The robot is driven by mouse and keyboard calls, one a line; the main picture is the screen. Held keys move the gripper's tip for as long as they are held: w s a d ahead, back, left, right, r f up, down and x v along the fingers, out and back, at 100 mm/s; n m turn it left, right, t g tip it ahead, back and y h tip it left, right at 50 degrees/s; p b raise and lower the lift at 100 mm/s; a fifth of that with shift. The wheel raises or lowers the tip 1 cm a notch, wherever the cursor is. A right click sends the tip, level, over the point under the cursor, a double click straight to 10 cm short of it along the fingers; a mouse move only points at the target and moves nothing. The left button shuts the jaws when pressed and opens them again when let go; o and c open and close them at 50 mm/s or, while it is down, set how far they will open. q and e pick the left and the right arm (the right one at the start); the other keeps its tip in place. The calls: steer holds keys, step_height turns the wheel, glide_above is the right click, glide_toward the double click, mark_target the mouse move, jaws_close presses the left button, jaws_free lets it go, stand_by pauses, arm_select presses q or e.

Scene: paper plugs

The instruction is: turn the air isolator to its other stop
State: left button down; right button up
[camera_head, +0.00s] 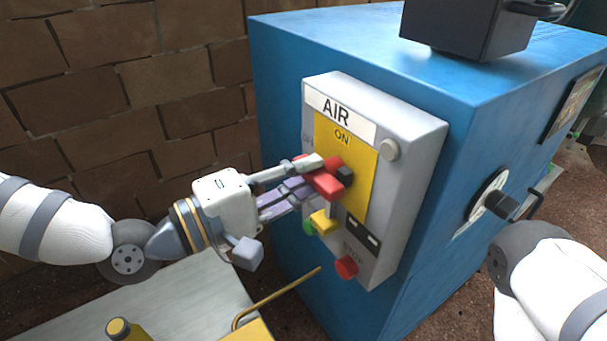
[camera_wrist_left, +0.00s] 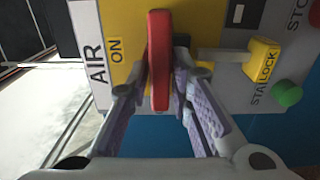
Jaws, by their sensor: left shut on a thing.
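The air isolator is a red handle (camera_head: 325,184) on a yellow plate (camera_head: 362,185), on a grey panel marked AIR. ON is printed above it; a partly hidden OFF label is at the left. My left gripper (camera_head: 318,176) reaches in from the left and is shut on the handle. In the left wrist view the red handle (camera_wrist_left: 159,60) stands between the two fingers of my left gripper (camera_wrist_left: 157,88), beside the ON label. The fingers hide part of the handle, so its exact angle is hard to tell. My right gripper is out of view.
Below the handle are a yellow LOCK piece (camera_head: 323,221), a green button (camera_head: 309,228) and a red stop button (camera_head: 346,267). The panel is on a blue cabinet (camera_head: 283,75) with a black knob (camera_head: 501,205) on its right side. A bent brass rod (camera_head: 275,294) rises in front.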

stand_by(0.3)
arm_select(q)
steer(key=c, duration=1.6)
jaws_free()
steer(key=shift+o, duration=0.2)
steer(key=v, duration=1.2)
